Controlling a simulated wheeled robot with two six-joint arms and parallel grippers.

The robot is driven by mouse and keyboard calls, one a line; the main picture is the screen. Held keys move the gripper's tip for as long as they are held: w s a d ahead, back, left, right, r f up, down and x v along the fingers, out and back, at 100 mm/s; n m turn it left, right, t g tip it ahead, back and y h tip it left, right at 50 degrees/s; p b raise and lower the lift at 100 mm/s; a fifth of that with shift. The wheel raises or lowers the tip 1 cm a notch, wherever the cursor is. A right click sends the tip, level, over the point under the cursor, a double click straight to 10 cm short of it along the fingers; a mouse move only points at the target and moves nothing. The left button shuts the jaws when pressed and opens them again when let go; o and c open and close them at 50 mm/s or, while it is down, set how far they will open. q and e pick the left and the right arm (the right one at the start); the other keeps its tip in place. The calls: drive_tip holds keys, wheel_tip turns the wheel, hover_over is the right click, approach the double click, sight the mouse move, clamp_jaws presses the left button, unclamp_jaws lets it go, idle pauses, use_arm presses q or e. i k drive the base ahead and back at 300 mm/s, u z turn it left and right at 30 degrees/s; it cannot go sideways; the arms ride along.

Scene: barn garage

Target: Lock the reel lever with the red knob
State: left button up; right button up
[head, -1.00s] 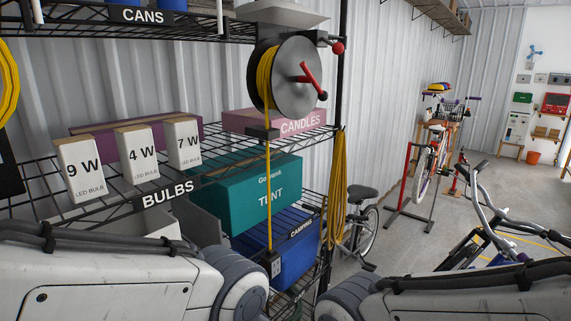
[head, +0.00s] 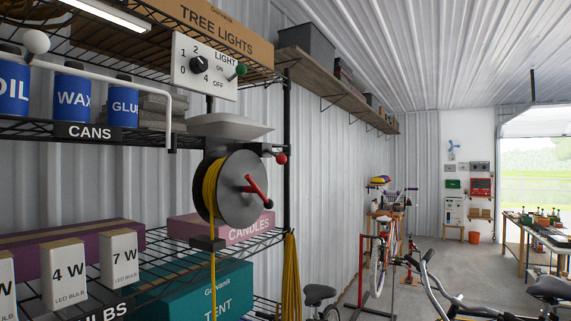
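The reel (head: 240,205) is a grey disc with yellow cord wound behind it, mounted under a light grey housing (head: 228,126) on the shelf rack. The lever with the round red knob (head: 281,158) sticks out to the right at the reel's upper right, its knob slightly lower than its base. A separate red crank (head: 257,187) is on the disc's face, slanting down to the right. The yellow cord (head: 212,275) hangs straight down from a dark guide (head: 207,243). Neither of my grippers is in view.
A switch panel (head: 205,68) with a dial and a green-knobbed toggle sits above the reel. A white bent rod (head: 110,75) crosses in front of the cans shelf at left. Bulb boxes (head: 120,258) stand at lower left. Bicycles and open floor (head: 450,255) lie to the right.

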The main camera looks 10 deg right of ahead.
sight(281, 159)
drive_tip(key=k, duration=1.3)
drive_tip(key=z, duration=0.65)
drive_tip(key=i, duration=0.55)
drive_tip(key=z, duration=0.8)
drive_tip(key=i, duration=0.65)
drive_tip(key=u, duration=0.55)
drive_tip(key=i, duration=0.85)
drive_tip(key=u, duration=0.8)
